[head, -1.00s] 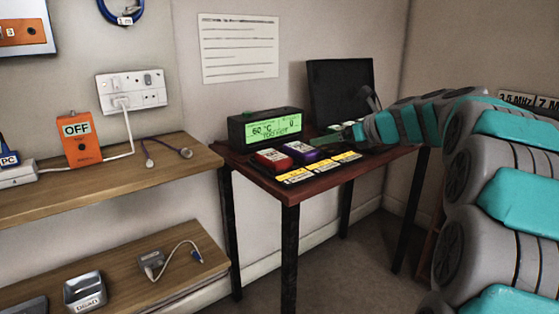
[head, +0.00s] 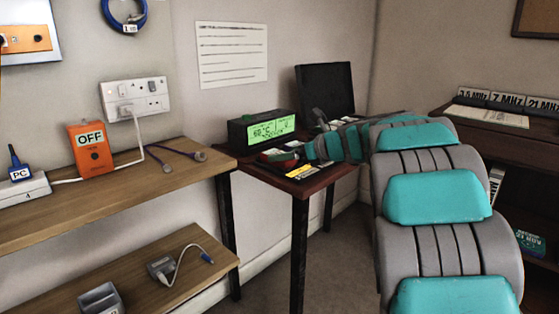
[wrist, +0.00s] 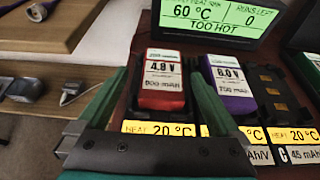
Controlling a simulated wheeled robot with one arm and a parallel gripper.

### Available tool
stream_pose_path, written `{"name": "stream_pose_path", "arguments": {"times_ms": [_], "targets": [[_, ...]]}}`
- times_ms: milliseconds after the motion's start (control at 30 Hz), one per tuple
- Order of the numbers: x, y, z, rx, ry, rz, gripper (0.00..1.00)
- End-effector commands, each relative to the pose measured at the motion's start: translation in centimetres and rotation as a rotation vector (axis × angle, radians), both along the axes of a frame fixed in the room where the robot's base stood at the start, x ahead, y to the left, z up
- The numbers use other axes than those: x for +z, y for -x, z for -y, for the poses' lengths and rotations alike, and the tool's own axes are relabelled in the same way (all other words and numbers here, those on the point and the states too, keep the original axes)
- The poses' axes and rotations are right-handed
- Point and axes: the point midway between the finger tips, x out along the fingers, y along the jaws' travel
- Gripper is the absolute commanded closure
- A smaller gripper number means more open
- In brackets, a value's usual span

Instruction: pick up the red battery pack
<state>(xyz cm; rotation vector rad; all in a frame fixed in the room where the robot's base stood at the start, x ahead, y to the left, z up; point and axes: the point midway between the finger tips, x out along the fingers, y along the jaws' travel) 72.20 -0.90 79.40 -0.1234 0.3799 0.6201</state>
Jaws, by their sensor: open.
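The red battery pack (wrist: 163,88), labelled 4.8 V, sits in the left slot of a dark holder on the reddish-brown table. It also shows in the head view (head: 274,154), partly hidden by my arm. My gripper (wrist: 158,76) is open, with one green finger on each side of the red pack in the wrist view. The right finger lies between the red pack and the purple pack (wrist: 229,84), labelled 6.0 V. I cannot tell whether the fingers are down at the pack's level or above it. Nothing is held.
A green display (wrist: 218,15) behind the packs reads 60 °C, TOO HOT. Yellow HEAT 20 °C labels (wrist: 158,128) lie in front of the slots. A black slot (wrist: 268,90) is right of the purple pack. A wooden shelf (head: 130,196) stands left of the table.

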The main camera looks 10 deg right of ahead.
Motion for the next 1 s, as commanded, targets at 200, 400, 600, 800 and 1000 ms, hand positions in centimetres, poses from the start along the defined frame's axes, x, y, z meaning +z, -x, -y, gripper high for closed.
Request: {"name": "stream_pose_path", "arguments": {"times_ms": [200, 400, 600, 800, 1000], "targets": [[-1.3, -2.5, -1.2, 0.001, 0.002, 0.000, 0.00], [-1.8, -3.4, -1.9, 0.000, 0.000, -0.001, 0.00], [-1.7, -3.4, -1.9, 0.000, -0.001, -0.001, 0.01], [-1.7, -3.3, -1.9, 0.000, 0.000, 0.000, 0.24], [-1.7, -3.3, -1.9, 0.000, 0.000, 0.000, 0.46]]}}
